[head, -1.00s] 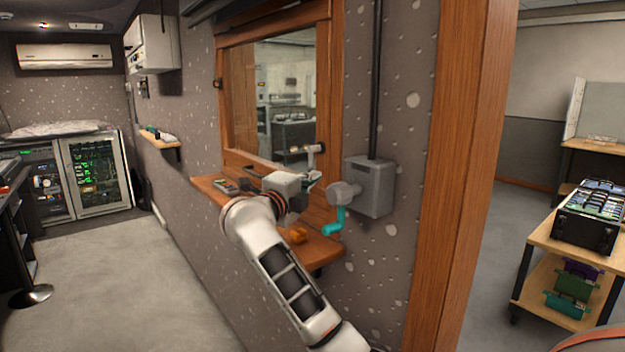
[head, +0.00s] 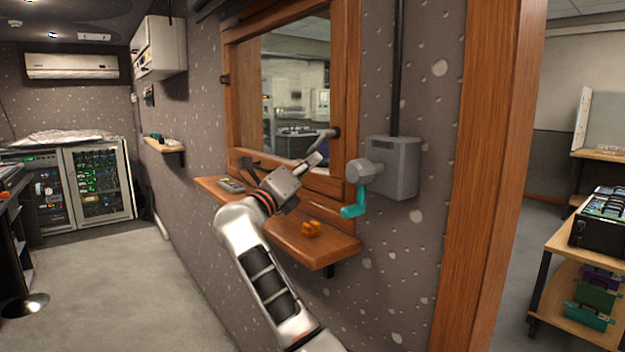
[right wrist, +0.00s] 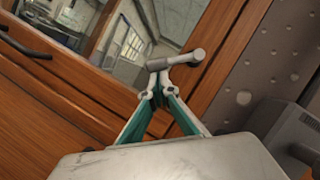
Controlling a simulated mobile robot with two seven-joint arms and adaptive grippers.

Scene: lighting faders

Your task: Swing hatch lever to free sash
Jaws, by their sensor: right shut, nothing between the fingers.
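The hatch lever (head: 326,136), a grey handle on a pivot, sits at the lower right of the wood-framed window sash (head: 322,184). In the right wrist view the lever (right wrist: 186,59) lies just beyond my fingertips, against the wooden rail (right wrist: 98,92). My right gripper (head: 315,160) is shut and empty, with its tips right at the lever. In the right wrist view, the teal-backed fingers of this gripper (right wrist: 162,88) meet just below the lever; I cannot tell whether they touch it. My left gripper is not in view.
A grey wall box (head: 400,168) with a teal crank (head: 354,204) stands right of the lever. A wooden post (head: 490,180) stands further right.

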